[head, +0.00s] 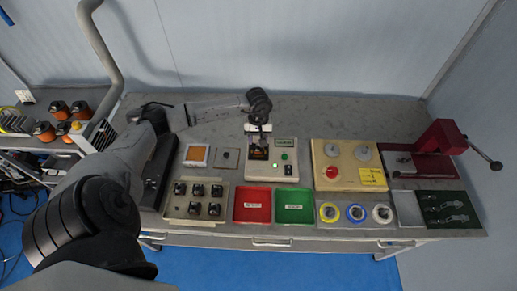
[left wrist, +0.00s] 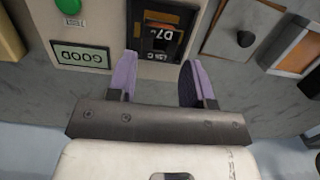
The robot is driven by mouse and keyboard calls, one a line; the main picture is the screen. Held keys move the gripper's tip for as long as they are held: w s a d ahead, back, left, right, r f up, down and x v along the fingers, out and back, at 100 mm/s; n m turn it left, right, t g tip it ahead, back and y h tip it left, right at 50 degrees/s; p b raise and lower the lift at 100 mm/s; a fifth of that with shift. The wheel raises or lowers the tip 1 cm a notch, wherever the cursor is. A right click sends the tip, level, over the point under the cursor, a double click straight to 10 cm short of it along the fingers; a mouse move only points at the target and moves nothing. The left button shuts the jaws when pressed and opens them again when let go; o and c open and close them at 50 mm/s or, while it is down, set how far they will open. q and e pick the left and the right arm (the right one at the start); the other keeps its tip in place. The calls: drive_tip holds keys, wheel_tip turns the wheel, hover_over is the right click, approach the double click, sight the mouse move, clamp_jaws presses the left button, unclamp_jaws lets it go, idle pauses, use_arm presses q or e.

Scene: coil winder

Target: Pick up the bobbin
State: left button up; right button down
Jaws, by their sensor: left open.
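Several black bobbins (head: 198,190) stand in rows on a beige tray (head: 176,209) at the left front of the bench. My left gripper (head: 258,133) is over the back left of a pale test box (head: 285,172). In the left wrist view my left gripper (left wrist: 158,62) is open, with its two purple fingers apart and nothing between them. Beyond the fingertips is a black slot with an orange border (left wrist: 165,35) and a dark piece with white lettering; I cannot tell whether this piece is a bobbin. My right gripper is out of view.
A red bin (head: 252,205) and a green bin (head: 294,206) stand in front of the test box. A beige winder (head: 347,180), wire spools (head: 356,213) and a red press (head: 440,138) are to the right.

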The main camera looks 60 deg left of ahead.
sight(258, 147)
use_arm(q)
drive_tip(key=f, duration=0.2)
drive_tip(key=d+f, duration=0.1)
drive_tip(key=shift+s+f, duration=0.25)
drive_tip(key=shift+f, duration=0.45)
drive_tip(key=c, duration=0.6)
drive_tip(key=shift+c, duration=0.2)
drive_tip(key=shift+r, duration=0.55)
wheel_tip(258, 147, up, 3)
drive_tip(key=shift+a+f, duration=0.1)
drive_tip(key=shift+f, duration=0.05)
drive_tip(key=w+d+r, duration=0.3)
drive_tip(key=d+r, duration=0.4)
drive_tip(key=d, duration=0.4)
drive_tip(key=shift+w+d, duration=0.15)
drive_tip(key=shift+w, duration=0.15)
